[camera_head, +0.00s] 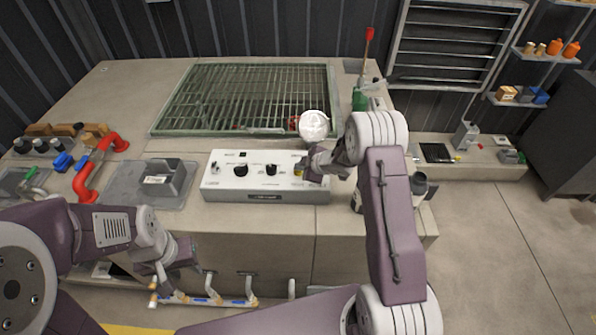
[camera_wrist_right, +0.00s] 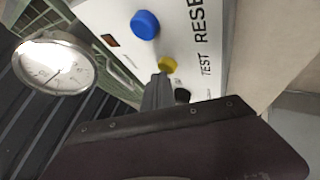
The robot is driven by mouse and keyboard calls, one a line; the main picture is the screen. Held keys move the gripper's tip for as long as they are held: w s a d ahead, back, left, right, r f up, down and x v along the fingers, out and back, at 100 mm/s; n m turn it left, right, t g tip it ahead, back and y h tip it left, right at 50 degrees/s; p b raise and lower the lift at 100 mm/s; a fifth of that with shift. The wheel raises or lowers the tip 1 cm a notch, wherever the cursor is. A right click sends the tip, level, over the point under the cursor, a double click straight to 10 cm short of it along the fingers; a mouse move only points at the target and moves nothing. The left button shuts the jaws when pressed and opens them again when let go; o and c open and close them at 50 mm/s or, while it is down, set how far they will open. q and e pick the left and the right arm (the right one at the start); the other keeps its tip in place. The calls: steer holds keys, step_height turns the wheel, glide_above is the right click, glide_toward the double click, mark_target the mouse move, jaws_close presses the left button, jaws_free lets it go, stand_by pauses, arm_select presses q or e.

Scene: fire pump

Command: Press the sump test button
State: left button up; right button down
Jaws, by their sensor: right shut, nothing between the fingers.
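The white control panel (camera_head: 225,185) with black knobs sits on the counter in the head view. In the right wrist view a yellow button (camera_wrist_right: 168,65) lies beside the word TEST, and a blue button (camera_wrist_right: 145,25) beside lettering that begins RESE. My right gripper (camera_head: 304,171) is over the panel's right end. In the right wrist view its shut, empty fingertips (camera_wrist_right: 162,79) are right at the yellow button; I cannot tell whether they touch it. My left gripper (camera_head: 160,284) hangs low in front of the counter, away from the panel; its finger opening is unclear.
A round gauge (camera_head: 313,125) stands just behind the panel's right end. A grated opening (camera_head: 250,97) lies behind the panel. A grey box on a plate (camera_head: 168,180) and a red pipe (camera_head: 88,180) are to the left.

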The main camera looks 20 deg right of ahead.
mark_target(300, 172)
steer(key=shift+f, duration=0.25)
stand_by(0.4)
steer(key=shift+r+p, duration=0.8)
steer(key=shift+r, duration=0.15)
step_height(300, 172, up, 5)
steer(key=p, duration=0.5)
steer(key=shift+r, duration=0.1)
